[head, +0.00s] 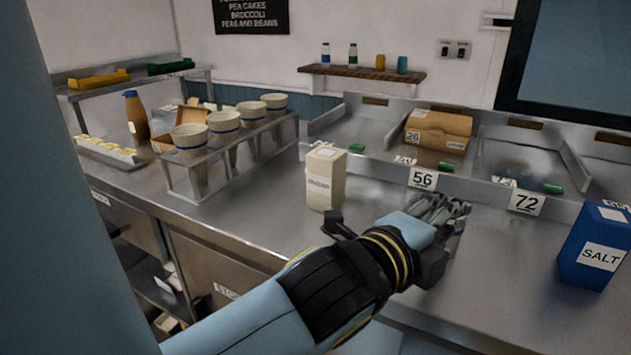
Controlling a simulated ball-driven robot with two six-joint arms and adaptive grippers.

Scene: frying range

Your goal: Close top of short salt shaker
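No salt shaker can be clearly made out. A grey, ribbed metallic shape (437,208) shows just beyond my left gripper, partly hidden by it; I cannot tell whether it is a shaker or part of the gripper. My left gripper (400,240) is low over the steel counter, right of centre, its dark parts spread to both sides of the light blue palm. Its fingertips are hidden, so its opening and grasp do not show. A blue box marked SALT (595,245) stands upright at the right. My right gripper is not in view.
A cream carton (325,180) stands behind my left wrist. A metal rack (200,185) holds several cups at left. Metal bays with number cards and a cardboard box (438,130) line the back. The steel counter (515,265) is clear between my gripper and the blue box.

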